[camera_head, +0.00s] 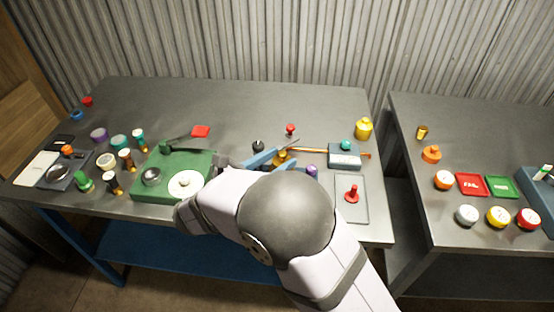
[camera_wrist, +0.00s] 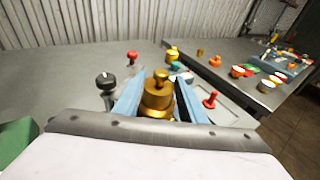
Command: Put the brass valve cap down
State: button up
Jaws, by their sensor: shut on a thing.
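The brass valve cap (camera_wrist: 158,98) is gold, with a round stepped body and a small knob on top. In the wrist view it sits upright between the two blue fingers of my gripper (camera_wrist: 158,108), which is shut on it. In the head view my gripper (camera_head: 274,158) is over the right half of the grey table (camera_head: 240,105), and a little of the cap (camera_head: 282,158) shows between the fingers. My arm hides part of the table around it. I cannot tell whether the cap's underside touches the table.
A black-knobbed piece (camera_wrist: 106,82) stands left of the fingers, a red one (camera_head: 291,129) behind. A green case (camera_head: 150,187) lies left. Bare table lies behind.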

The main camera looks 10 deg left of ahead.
jog(key=shift+f, duration=0.25)
jog(key=o, duration=1.2)
jog(key=shift+f, duration=0.1)
jog(key=shift+c, duration=0.2)
jog(key=shift+r, duration=0.35)
jog(key=b+v, duration=0.2)
jog(key=v, duration=1)
